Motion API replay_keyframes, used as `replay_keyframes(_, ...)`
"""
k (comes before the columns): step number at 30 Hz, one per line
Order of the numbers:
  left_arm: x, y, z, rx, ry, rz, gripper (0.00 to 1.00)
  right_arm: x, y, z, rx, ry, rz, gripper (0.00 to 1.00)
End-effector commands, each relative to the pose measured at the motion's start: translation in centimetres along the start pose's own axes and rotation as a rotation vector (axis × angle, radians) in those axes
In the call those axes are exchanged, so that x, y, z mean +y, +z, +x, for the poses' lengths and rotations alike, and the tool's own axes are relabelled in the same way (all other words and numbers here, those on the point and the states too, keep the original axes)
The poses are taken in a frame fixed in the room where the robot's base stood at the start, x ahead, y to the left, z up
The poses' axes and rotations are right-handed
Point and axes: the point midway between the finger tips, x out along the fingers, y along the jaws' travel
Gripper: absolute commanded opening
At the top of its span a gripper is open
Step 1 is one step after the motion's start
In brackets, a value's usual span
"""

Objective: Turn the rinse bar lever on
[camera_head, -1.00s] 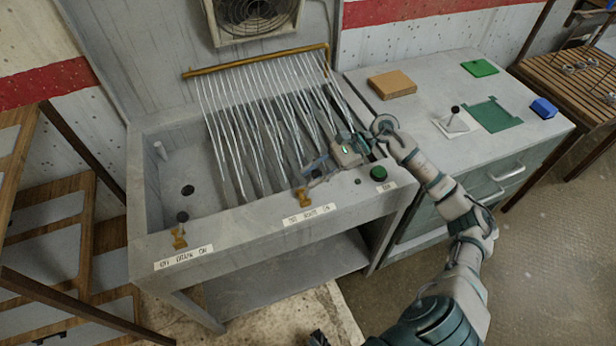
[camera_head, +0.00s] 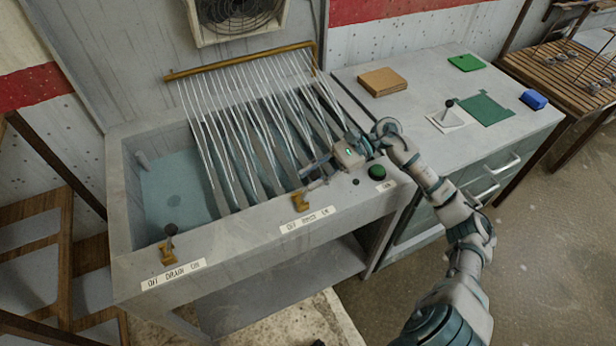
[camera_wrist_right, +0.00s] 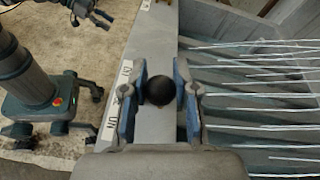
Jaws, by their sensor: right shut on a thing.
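The rinse bar (camera_head: 245,62) is a brass pipe across the back of the grey sink (camera_head: 120,215), with many water streams falling from it. Its lever has a yellow bracket (camera_head: 300,201) on the front rim above an on/off label (camera_head: 307,219). My right gripper (camera_head: 318,166) reaches over the rim and is shut on the lever. In the right wrist view the lever's black ball knob (camera_wrist_right: 158,91) lies between the blue fingers. My left gripper (camera_wrist_right: 92,14) is small at the top left of that view, away from the sink; its jaw state is unclear.
Shallow bluish water (camera_head: 180,190) covers the basin's left floor. A drain lever (camera_head: 169,242) stands at the left rim and a green button (camera_head: 376,172) at the right. The counter at right holds a brown block (camera_head: 383,82) and a white plate with another lever (camera_head: 447,115).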

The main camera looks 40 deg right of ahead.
Motion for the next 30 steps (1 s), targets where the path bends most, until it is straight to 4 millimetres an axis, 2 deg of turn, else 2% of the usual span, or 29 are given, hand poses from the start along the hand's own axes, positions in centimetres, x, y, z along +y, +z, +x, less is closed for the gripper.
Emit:
replay_keyframes(1, 0.0, 0.1, 0.0, -0.001, 0.000, 0.000, 0.55, 0.1, -0.8, 0.0, 0.013, 0.003, 0.013, 0.00)
replay_keyframes(6, -0.3, 0.2, 0.0, -0.001, 0.000, -0.003, 0.55, 0.1, -0.8, -0.1, 0.012, 0.003, 0.012, 0.00)
replay_keyframes(7, -0.3, 0.2, 0.0, -0.001, 0.000, -0.003, 0.55, 0.1, -0.8, -0.2, 0.012, 0.003, 0.012, 0.31)
replay_keyframes(10, -0.3, 0.2, 0.0, -0.001, 0.000, -0.003, 0.55, 0.1, -0.7, -0.2, 0.011, 0.002, 0.009, 0.55)
replay_keyframes(19, -0.2, 0.2, -0.1, -0.001, 0.003, -0.006, 0.55, 0.1, 0.2, 0.3, 0.014, 0.001, 0.000, 0.55)
replay_keyframes(22, -0.5, 0.3, -0.2, 0.000, 0.005, -0.008, 0.55, 0.1, 0.3, -0.1, 0.016, 0.000, 0.000, 0.55)
replay_keyframes(26, -0.5, 0.2, -0.2, 0.000, 0.004, -0.008, 0.55, 0.1, 0.2, -2.3, 0.015, -0.002, 0.002, 0.55)
replay_keyframes(30, -0.3, 0.1, -0.1, 0.000, 0.002, -0.004, 0.55, -0.1, -0.3, -6.0, 0.010, -0.005, 0.005, 0.55)
